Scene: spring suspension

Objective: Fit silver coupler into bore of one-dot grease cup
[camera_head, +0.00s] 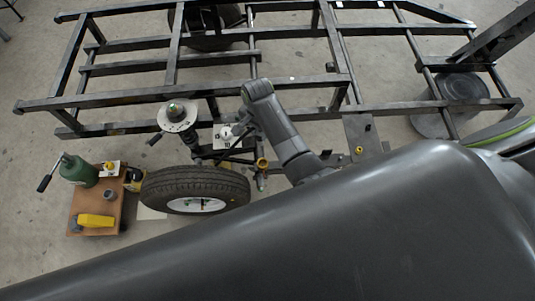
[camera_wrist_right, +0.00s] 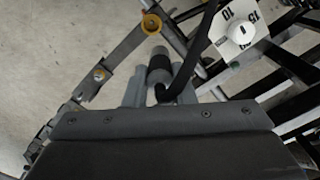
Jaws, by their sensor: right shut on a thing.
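My right gripper (camera_head: 240,135) is beside the frame, close to a white plate (camera_head: 228,134). In the right wrist view its fingers (camera_wrist_right: 158,88) are shut on a dark cylindrical piece with a lighter grey end (camera_wrist_right: 159,62). This may be the silver coupler; its colour is not clear. A black strip, perhaps a hose, runs up and right from it. A brass-coloured ring (camera_wrist_right: 151,23) on the linkage lies just beyond the held piece, apart from it in the picture; it may be a grease cup. No dots are readable. My left gripper is not in view.
A black tube frame (camera_head: 290,80) spans the back. A tyre (camera_head: 195,185) and a spring mount (camera_head: 177,115) stand left of my right arm. An orange-brown table (camera_head: 81,204) at left holds a green canister (camera_head: 78,170) and a yellow block (camera_head: 95,220).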

